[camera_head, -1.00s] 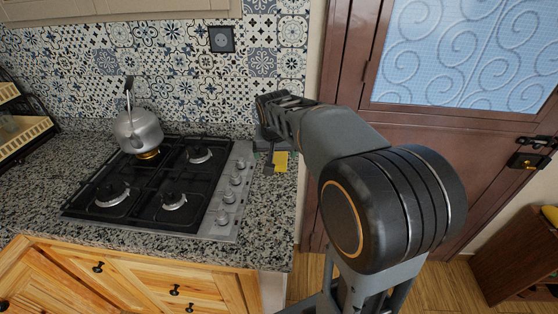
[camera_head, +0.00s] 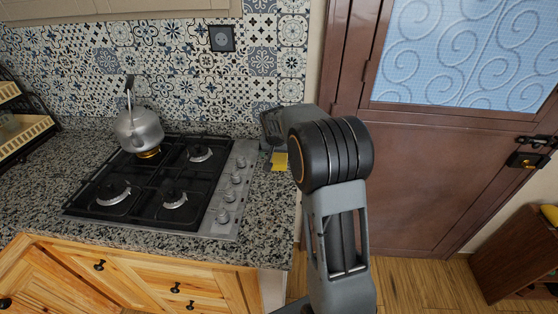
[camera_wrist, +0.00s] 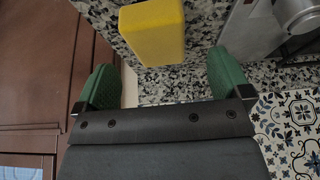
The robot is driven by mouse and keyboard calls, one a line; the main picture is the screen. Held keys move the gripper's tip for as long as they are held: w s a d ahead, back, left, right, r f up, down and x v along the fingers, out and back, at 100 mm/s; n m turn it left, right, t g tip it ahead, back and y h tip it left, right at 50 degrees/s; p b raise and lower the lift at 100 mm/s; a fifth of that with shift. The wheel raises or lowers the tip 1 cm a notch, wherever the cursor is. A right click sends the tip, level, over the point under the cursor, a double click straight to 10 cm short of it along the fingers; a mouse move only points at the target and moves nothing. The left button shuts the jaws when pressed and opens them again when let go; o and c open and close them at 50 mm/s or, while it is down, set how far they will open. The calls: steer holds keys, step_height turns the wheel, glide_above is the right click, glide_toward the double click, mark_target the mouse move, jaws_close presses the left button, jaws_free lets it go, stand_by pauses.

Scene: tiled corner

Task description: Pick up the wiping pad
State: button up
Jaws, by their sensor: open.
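The wiping pad (camera_wrist: 153,32) is a yellow block on the speckled granite counter. In the wrist view it is at the top middle, just ahead of the gap between my fingertips. In the head view my gripper (camera_head: 273,158) is low over the counter's right end, mostly hidden behind my arm.
The gas stove (camera_head: 165,185) with a metal kettle (camera_head: 138,128) stands left of the pad. The tiled wall (camera_head: 180,65) is behind the counter (camera_head: 262,215). A brown door (camera_head: 430,170) is to the right, past the counter's edge.

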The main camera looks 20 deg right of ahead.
mark_target(279, 158)
steer(key=shift+p+x, duration=0.45)
steer(key=shift+x, duration=2.05)
steer(key=shift+s+d, duration=0.1)
steer(key=shift+d, duration=0.05)
steer(key=c, duration=1)
